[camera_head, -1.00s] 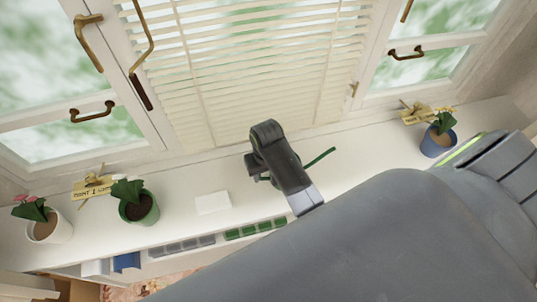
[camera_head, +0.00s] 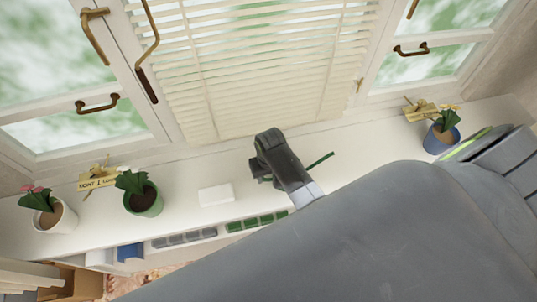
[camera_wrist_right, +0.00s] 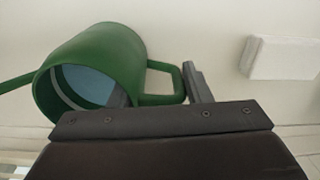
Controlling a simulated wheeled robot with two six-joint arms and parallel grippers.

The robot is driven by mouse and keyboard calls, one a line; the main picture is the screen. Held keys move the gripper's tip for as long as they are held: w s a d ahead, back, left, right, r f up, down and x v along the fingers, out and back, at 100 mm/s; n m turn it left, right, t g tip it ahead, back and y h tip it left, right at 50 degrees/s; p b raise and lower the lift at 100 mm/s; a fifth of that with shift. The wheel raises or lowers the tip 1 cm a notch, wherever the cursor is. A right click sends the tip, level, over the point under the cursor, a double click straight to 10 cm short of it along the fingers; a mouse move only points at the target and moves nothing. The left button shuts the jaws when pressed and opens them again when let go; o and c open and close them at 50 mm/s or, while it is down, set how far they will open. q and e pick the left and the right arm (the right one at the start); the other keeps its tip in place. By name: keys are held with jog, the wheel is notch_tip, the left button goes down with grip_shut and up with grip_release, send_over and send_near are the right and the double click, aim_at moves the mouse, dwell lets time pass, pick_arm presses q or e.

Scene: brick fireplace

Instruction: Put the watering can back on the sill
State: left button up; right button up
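The green watering can (camera_wrist_right: 115,55) shows in the right wrist view with its round opening and blue-grey inside facing the camera. In the head view only its thin green spout (camera_head: 319,161) stands out beside my right gripper (camera_head: 268,178), which hides most of the can. In the wrist view my right gripper (camera_wrist_right: 158,92) has one finger in the can's mouth and the other against the outside of its handle. It looks shut on the can. I cannot tell whether the can touches the sill (camera_head: 375,152). My left gripper is not in view.
A white block (camera_head: 216,194) lies on the sill left of the gripper. Potted plants (camera_head: 144,200) (camera_head: 55,217) with a tag stand at the left, and a blue pot (camera_head: 441,140) with a tag at the right. Blinds (camera_head: 260,75) and windows rise behind.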

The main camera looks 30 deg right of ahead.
jog(key=o, duration=0.4)
jog(key=shift+o, duration=0.2)
jog(key=shift+r, duration=0.7)
notch_tip(320, 180, up, 11)
jog(key=b, duration=0.1)
jog(key=shift+s+d+f, duration=0.1)
